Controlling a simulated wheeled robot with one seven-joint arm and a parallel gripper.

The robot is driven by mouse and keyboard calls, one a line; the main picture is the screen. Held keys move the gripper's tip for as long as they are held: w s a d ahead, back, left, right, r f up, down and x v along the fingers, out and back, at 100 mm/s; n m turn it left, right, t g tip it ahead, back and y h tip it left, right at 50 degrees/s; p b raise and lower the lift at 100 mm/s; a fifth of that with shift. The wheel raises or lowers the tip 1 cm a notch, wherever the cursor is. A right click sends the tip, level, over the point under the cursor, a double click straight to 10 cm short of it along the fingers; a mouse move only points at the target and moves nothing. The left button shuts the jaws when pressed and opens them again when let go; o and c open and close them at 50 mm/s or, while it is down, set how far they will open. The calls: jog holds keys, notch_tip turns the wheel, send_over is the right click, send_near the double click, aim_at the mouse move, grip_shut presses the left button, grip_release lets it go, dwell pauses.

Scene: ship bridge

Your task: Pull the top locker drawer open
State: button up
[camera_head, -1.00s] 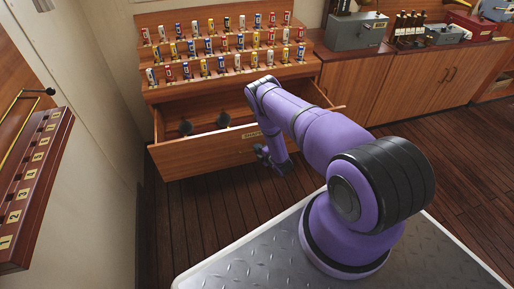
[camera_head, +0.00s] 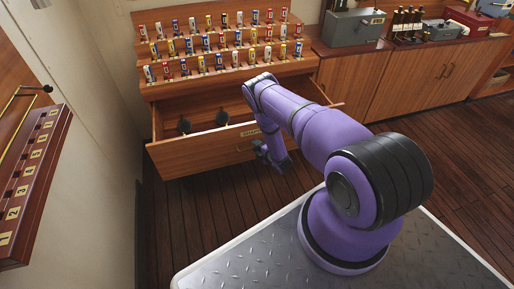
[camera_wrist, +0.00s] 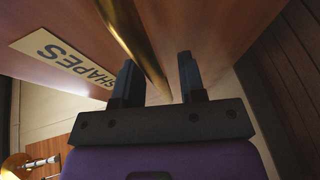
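The locker drawer (camera_head: 205,155) is a wide wooden drawer under the stepped rack, and it stands pulled well out. Two dark knob-like items show inside it. Its front carries a label reading SHAPES (camera_wrist: 62,62) and a brass bar handle (camera_wrist: 135,35). My gripper (camera_head: 262,150) is low at the right part of the drawer front. In the wrist view my gripper (camera_wrist: 159,78) has its two dark fingers apart, with the brass bar passing between them. There is a gap to the right finger; contact with the left finger cannot be told.
The stepped rack (camera_head: 225,45) above holds several rows of small coloured pieces. A wooden cabinet (camera_head: 420,78) with a grey box (camera_head: 353,28) on top stands at right. A wall panel with numbered labels (camera_head: 35,180) is at left. Dark floor lies clear below the drawer.

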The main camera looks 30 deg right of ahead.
jog(key=v, duration=1.1)
jog(key=shift+f, duration=0.1)
